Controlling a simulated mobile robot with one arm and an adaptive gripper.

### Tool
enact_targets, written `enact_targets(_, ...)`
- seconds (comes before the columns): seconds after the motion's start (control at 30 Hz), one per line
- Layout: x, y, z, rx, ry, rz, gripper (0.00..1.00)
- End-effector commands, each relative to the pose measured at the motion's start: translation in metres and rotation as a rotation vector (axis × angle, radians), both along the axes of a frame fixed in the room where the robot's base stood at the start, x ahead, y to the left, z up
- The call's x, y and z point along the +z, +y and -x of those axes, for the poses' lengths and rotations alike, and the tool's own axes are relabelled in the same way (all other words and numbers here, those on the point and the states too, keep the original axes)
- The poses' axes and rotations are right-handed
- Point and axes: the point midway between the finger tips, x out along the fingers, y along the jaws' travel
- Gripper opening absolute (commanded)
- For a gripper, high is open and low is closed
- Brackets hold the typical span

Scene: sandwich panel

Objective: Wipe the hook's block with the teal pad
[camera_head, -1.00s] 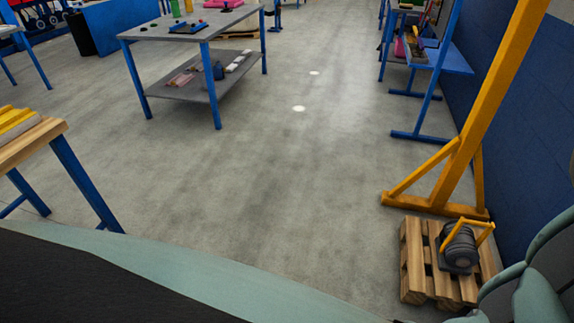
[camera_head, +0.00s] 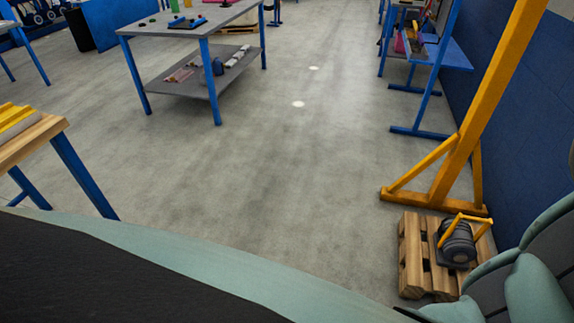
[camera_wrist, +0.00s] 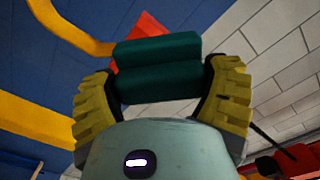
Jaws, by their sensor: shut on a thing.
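The teal pad (camera_wrist: 158,50) is in the wrist view, a dark green-teal piece with a ridged profile. My gripper (camera_wrist: 160,78) is shut on it, with one yellow ribbed finger at each side. A red shape (camera_wrist: 145,27) shows partly behind the pad, which hides most of it; it may be the hook's block. I cannot tell whether the pad touches it. A yellow curved bar (camera_wrist: 75,33) runs at the upper left, close to the red shape. The gripper and pad are not in the head view.
A yellow gantry post (camera_head: 485,95) stands at the right by the blue wall. A pallet (camera_head: 412,255) with a dark winch (camera_head: 457,243) lies at its foot. A grey table (camera_head: 185,42) is at the back left, a wooden bench (camera_head: 40,140) at the left. The middle floor is clear.

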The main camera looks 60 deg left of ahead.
Motion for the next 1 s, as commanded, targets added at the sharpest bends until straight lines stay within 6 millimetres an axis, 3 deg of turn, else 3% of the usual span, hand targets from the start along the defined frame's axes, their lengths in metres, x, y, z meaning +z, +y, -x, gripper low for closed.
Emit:
enact_targets(0.33,0.0,0.002,0.002,0.0,0.0,0.0,0.47)
enact_targets(0.7,0.0,0.023,0.02,-0.001,0.0,0.001,0.47)
enact_targets(1.0,0.0,0.023,0.02,-0.001,-0.001,0.001,0.47)
